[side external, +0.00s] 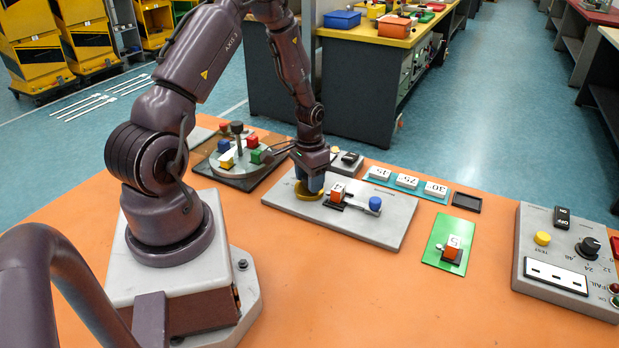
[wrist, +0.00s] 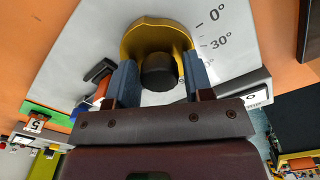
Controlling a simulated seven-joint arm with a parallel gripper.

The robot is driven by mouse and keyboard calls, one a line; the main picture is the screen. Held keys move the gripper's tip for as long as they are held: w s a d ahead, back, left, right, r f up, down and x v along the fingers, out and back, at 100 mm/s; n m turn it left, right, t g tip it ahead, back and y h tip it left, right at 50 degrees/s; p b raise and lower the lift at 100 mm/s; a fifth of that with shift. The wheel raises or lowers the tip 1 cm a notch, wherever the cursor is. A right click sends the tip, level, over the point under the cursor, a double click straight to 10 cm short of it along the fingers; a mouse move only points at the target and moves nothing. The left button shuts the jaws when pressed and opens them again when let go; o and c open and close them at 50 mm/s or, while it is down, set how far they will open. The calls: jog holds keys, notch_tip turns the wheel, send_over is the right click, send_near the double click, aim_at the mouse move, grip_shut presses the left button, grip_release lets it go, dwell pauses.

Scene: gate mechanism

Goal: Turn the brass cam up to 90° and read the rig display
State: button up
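The brass cam (wrist: 150,33) sits on a grey plate (side external: 390,225) at the table's middle; its edge also shows in the side view (side external: 309,193). My gripper (side external: 311,183) is down over the cam. In the wrist view its two blue-grey fingers (wrist: 158,80) stand either side of the cam's dark round knob (wrist: 158,72); whether both touch it is unclear. Angle marks 0° and 30° show right of the cam, with further marks partly hidden. The panel at the right has a white display strip (side external: 556,277) with several dark dashes and no readable number.
On the plate are an orange block (side external: 337,190) and a blue-capped lever (side external: 375,204). Behind are numbered white tiles (side external: 407,181) and a black tray (side external: 467,201). A green card (side external: 437,258) holds another block. A round tray of coloured blocks (side external: 240,175) is at the left. The front table is clear.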

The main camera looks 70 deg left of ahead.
aim_at(303, 193)
jog(key=shift+o, duration=0.8)
notch_tip(303, 193, up, 13)
jog(key=s+d+r+m+t, duration=0.1)
jog(key=s+d+r, duration=0.3)
jog(key=d+r, duration=0.5)
jog(key=s+d+r+m+t, duration=0.2)
jog(key=s+d+r+t, duration=0.2)
jog(key=d+r, duration=0.6)
jog(key=d, duration=0.4)
jog(key=shift+s+d+t, duration=0.2)
jog(key=shift+s+t, duration=0.1)
jog(key=shift+s, duration=0.1)
